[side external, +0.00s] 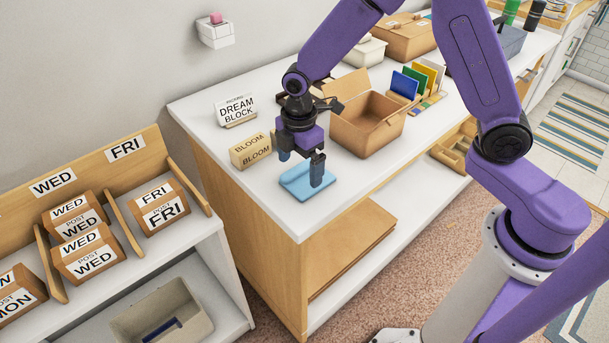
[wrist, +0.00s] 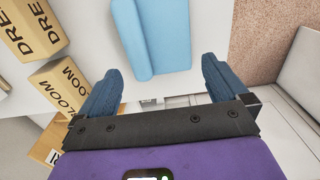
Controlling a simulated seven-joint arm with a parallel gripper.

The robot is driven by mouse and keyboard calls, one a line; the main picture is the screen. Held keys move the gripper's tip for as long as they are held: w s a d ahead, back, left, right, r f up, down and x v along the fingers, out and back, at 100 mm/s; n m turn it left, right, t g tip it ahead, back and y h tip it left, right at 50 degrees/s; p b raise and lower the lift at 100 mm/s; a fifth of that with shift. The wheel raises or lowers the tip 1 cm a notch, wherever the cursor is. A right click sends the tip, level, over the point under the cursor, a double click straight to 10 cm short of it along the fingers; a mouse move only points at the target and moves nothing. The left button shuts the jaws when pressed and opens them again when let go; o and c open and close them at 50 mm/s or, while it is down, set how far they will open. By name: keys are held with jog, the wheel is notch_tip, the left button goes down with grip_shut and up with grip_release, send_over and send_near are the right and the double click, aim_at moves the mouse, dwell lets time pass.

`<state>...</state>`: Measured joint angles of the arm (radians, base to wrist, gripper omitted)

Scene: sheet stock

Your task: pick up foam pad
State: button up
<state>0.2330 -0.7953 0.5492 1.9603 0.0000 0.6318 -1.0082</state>
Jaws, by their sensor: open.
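The foam pad (side external: 306,184) is light blue and lies on the white counter near its front left corner. In the wrist view the foam pad (wrist: 155,38) is a blue slab with a raised strip along its left side, cut off by the top edge of the picture. My gripper (side external: 302,168) is over the pad in the side view, with its fingers pointing down. In the wrist view my gripper (wrist: 158,88) has its two blue fingers wide apart with nothing between them. The pad lies beyond the fingertips. In the side view one finger covers part of the pad.
A BLOOM block (side external: 251,150) and a DREAM BLOCK sign (side external: 237,110) stand left of and behind the pad. An open cardboard box (side external: 367,130) stands to its right, with coloured sheets (side external: 417,82) beyond. The counter's front edge is close to the pad.

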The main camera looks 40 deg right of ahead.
aim_at(300, 182)
jog(key=shift+d+f, duration=0.1)
jog(key=shift+f, duration=1.8)
jog(key=c, duration=0.7)
jog(key=shift+c, duration=0.2)
jog(key=shift+r, duration=0.2)
